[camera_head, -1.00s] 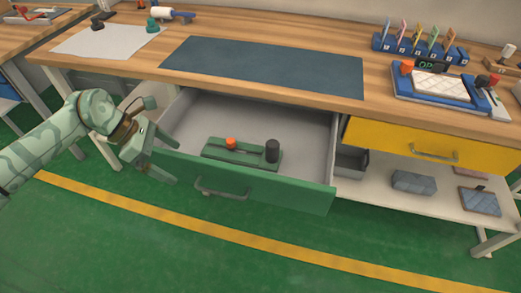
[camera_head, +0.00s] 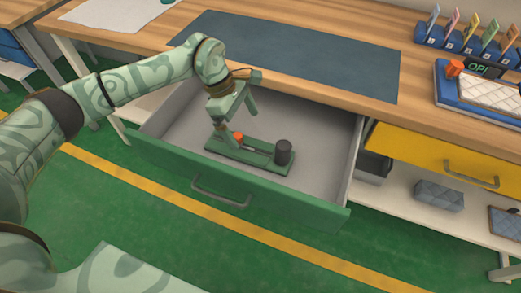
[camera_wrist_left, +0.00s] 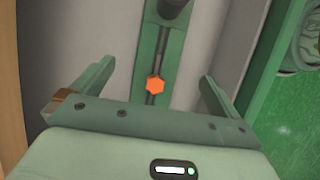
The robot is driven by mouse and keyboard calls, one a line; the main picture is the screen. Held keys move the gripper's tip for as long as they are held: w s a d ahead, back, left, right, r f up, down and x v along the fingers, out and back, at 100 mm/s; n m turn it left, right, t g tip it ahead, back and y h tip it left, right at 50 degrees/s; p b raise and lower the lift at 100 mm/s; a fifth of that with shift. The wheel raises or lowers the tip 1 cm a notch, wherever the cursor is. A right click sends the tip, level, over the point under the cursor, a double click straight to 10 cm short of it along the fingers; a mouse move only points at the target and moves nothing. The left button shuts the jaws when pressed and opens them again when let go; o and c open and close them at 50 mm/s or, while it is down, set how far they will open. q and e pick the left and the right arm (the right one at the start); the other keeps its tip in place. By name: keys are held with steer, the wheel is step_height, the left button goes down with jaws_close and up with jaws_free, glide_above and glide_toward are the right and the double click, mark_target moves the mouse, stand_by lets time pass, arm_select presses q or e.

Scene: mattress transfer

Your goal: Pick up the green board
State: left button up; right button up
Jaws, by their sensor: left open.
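The green board (camera_head: 228,151) lies flat inside the open drawer, with an orange knob (camera_head: 238,136) and a black cylinder (camera_head: 283,152) on it. My left gripper (camera_head: 238,122) is open above the board near the orange knob, with one finger overlapping the board's left part in the head view. In the left wrist view, the board (camera_wrist_left: 146,60) runs between the two spread fingers of the gripper (camera_wrist_left: 157,72), with the orange knob (camera_wrist_left: 155,85) between them. No contact is visible. My right gripper is not in view.
The open drawer (camera_head: 325,150) has a green front (camera_head: 285,205) and grey walls around the board. The wooden bench top (camera_head: 330,85) with a dark mat (camera_head: 300,55) overhangs behind it. A shut yellow drawer (camera_head: 430,155) is at the right.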

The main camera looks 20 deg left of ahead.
mark_target(258, 152)
arm_select(q)
steer(key=x, duration=0.4)
steer(key=shift+b, duration=0.35)
steer(key=b+x, duration=0.2)
steer(key=x, duration=0.3)
steer(key=shift+s+f, duration=0.15)
steer(key=shift+f, duration=0.05)
steer(key=shift+r, duration=0.1)
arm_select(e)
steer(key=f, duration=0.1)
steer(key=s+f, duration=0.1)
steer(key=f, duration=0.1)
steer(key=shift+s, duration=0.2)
arm_select(q)
steer(key=shift+c, duration=0.3)
steer(key=shift+r, duration=0.1)
steer(key=c, duration=1.2)
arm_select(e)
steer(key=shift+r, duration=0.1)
